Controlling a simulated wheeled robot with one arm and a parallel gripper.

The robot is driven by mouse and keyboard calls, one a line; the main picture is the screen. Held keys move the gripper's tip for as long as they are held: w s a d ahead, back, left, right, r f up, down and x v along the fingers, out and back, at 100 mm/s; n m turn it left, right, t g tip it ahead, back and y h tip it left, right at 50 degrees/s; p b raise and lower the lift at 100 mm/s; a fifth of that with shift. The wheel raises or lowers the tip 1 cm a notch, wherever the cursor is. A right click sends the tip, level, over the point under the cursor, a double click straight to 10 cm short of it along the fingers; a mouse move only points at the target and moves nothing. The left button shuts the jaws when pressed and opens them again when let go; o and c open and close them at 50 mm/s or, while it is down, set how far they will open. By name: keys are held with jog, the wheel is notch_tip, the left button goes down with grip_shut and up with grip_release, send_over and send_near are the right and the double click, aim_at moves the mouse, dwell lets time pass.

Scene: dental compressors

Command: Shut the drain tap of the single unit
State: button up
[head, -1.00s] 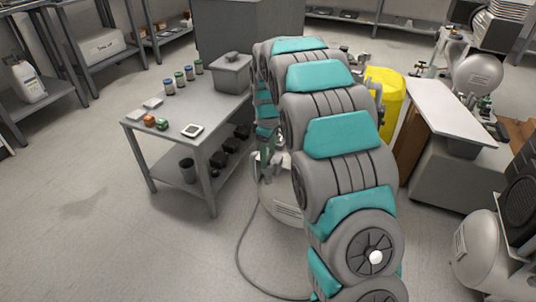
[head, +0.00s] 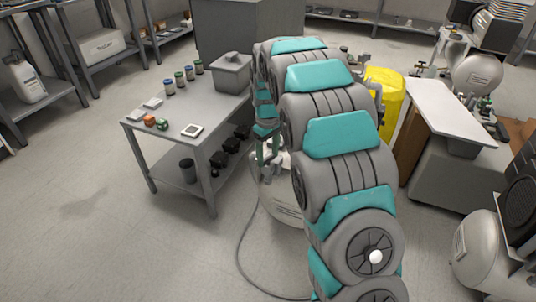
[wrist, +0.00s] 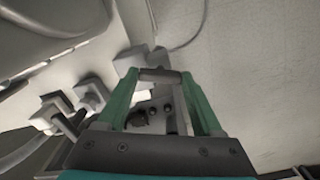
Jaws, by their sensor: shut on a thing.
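The single unit shows in the head view as a pale rounded tank (head: 282,208) on the floor, largely hidden behind my arm. My gripper (head: 268,163) points down at the tank's upper left side. In the wrist view my gripper (wrist: 160,76) has its two green fingers apart, with a small grey tap handle (wrist: 160,74) between their tips. The fingers are closed on it. Grey block-like fittings (wrist: 92,92) sit to its left, close to the pale tank body (wrist: 60,22). The tap's exact angle is hard to tell.
A grey table (head: 214,131) with jars and a lidded box stands left of my arm. A yellow container (head: 390,90) and a white-topped bench (head: 440,108) stand to the right. A dark hose (head: 240,245) lies on the floor. The floor at left front is clear.

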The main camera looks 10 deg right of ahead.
aim_at(268, 157)
jog(key=m, duration=0.3)
jog(key=shift+m, duration=0.4)
jog(key=m, duration=0.3)
jog(key=shift+m, duration=0.3)
jog(key=m+p, duration=0.1)
jog(key=m, duration=0.5)
jog(key=shift+m, duration=0.3)
jog(key=o, duration=1.4)
jog(key=shift+c, duration=0.2)
jog(key=shift+r, duration=0.15)
notch_tip(268, 157, up, 7)
jog(key=shift+w+f, duration=0.1)
jog(key=shift+f, duration=0.1)
jog(key=shift+r, duration=0.45)
